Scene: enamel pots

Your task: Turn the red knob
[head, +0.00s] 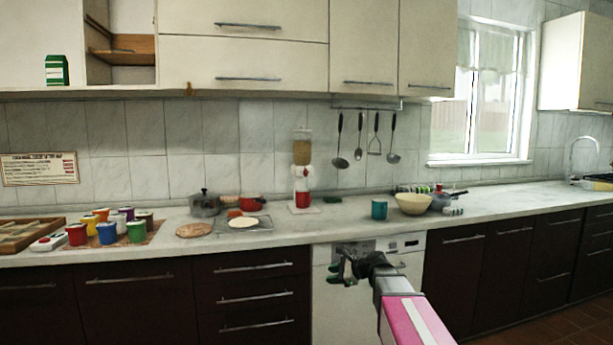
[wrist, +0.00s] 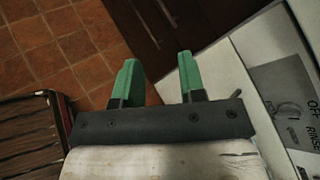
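A cereal dispenser (head: 302,174) stands at the back of the counter in the head view, with a tan-filled top, a red part (head: 302,153) in its middle and a red cup-like shape (head: 303,199) low down. The red part may be the knob; it is too small to be sure. My gripper (head: 340,266) is well below and in front of it, before the white dishwasher (head: 325,308). In the wrist view my gripper (wrist: 160,75) has its two green fingers apart with nothing between them. The dispenser is outside the wrist view.
The dishwasher's panel shows a grey dial (wrist: 290,112) in the wrist view, right of the fingers. Colored cups (head: 107,233), a grey pot (head: 204,204), a teal mug (head: 379,209) and a cream bowl (head: 413,204) stand on the counter (head: 345,222). Utensils hang behind.

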